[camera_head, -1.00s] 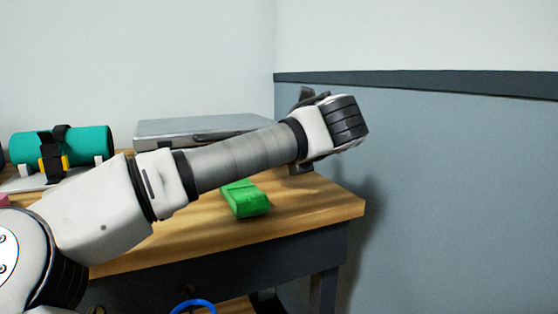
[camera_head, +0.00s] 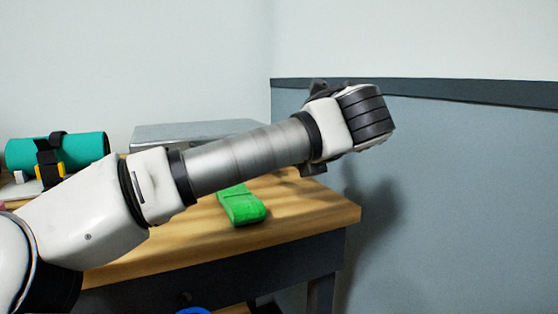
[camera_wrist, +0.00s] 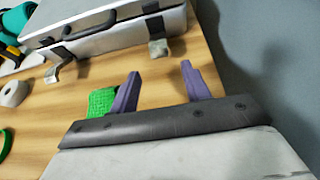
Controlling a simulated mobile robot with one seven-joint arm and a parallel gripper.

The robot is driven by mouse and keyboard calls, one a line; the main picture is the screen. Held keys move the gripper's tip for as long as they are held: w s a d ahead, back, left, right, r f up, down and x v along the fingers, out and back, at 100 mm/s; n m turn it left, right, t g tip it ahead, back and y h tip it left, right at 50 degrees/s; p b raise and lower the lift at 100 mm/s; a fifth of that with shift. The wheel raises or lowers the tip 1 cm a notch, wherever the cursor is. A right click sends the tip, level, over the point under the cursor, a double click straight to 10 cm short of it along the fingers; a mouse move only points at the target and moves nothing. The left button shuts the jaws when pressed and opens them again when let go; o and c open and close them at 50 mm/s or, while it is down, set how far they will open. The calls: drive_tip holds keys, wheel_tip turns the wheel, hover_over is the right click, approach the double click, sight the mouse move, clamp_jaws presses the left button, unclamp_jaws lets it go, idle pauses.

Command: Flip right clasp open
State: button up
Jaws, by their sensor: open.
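A grey metal case (camera_wrist: 110,35) with a dark handle (camera_wrist: 90,22) lies at the top of the wrist view. A right clasp (camera_wrist: 158,47) and a left clasp (camera_wrist: 55,70) show along its near side as pale metal flaps below dark parts. I cannot tell whether the right flap is latched or loose. My gripper (camera_wrist: 160,70) is open and empty, its two purple fingers apart, pointing toward the case's right clasp without visible contact. In the head view the case (camera_head: 190,130) is partly hidden behind my arm, and its clasps are not visible.
A green block (camera_head: 241,205) lies on the wooden table (camera_head: 300,210), beside my left finger in the wrist view. A grey tape roll (camera_wrist: 14,93) lies left. The wall (camera_head: 450,180) is close on the right.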

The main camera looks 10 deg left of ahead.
drive_tip(key=p+v, duration=0.1)
drive_tip(key=v, duration=0.7)
drive_tip(key=shift+s, duration=0.15)
drive_tip(key=shift+d, duration=0.1)
